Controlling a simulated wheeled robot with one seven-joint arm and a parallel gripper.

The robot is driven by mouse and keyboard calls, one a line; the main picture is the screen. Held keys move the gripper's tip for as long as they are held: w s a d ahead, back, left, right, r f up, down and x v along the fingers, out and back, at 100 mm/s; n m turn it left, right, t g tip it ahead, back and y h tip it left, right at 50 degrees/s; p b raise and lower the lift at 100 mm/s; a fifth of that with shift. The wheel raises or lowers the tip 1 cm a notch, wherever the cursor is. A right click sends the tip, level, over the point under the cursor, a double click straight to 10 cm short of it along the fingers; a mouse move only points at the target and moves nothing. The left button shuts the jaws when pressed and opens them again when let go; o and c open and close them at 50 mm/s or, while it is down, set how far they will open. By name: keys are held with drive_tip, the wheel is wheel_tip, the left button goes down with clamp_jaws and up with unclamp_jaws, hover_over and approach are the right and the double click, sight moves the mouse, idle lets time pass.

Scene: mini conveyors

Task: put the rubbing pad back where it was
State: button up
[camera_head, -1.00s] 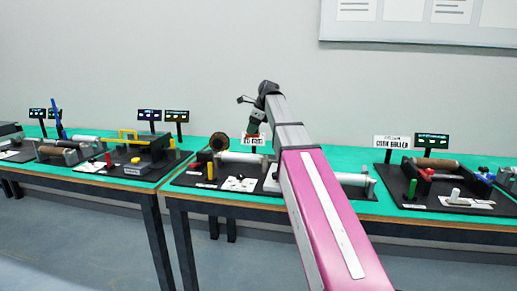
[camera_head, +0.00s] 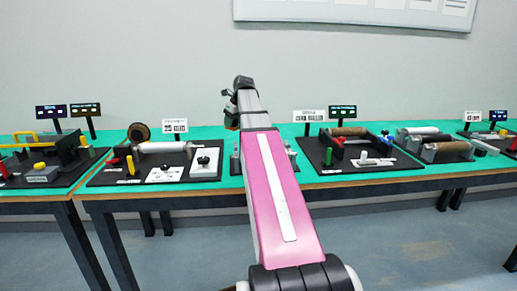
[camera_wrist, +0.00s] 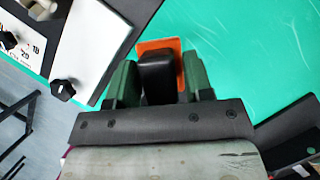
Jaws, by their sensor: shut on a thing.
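The rubbing pad (camera_wrist: 157,74) shows in the wrist view as a black block handle on an orange plate. My gripper (camera_wrist: 160,82) has its two green fingers shut on the black handle, one on each side. The pad is over the green tabletop; its height above it is hard to tell. Which spot the pad came from does not show.
A roller rig on a black base (camera_head: 110,175) stands left of my arm; its white panel and black knob (camera_wrist: 62,90) are close to the gripper. Another roller rig (camera_head: 347,132) stands to the right, with more rollers beyond. The green table (camera_head: 222,182) is bare in places.

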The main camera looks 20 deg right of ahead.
drive_tip(key=shift+s+d+f+m, duration=0.1)
drive_tip(key=shift+d+f+m, duration=0.05)
drive_tip(key=shift+d, duration=0.35)
drive_tip(key=shift+s+d+f+m, duration=0.1)
drive_tip(key=shift+d+m, duration=0.05)
drive_tip(key=shift+d, duration=0.35)
drive_tip(key=d+f, duration=0.2)
drive_tip(key=d, duration=0.1)
drive_tip(key=w+d+f, duration=0.1)
drive_tip(key=d+f, duration=0.1)
drive_tip(key=d, duration=0.2)
drive_tip(key=w+d+f, duration=0.1)
drive_tip(key=d+f, duration=0.2)
drive_tip(key=d, duration=0.1)
drive_tip(key=shift+d, duration=0.15)
drive_tip(key=shift+s+f, duration=0.1)
drive_tip(key=shift+f, duration=1.85)
drive_tip(key=o, duration=0.9)
drive_tip(key=shift+f, duration=0.1)
drive_tip(key=v, duration=1.2)
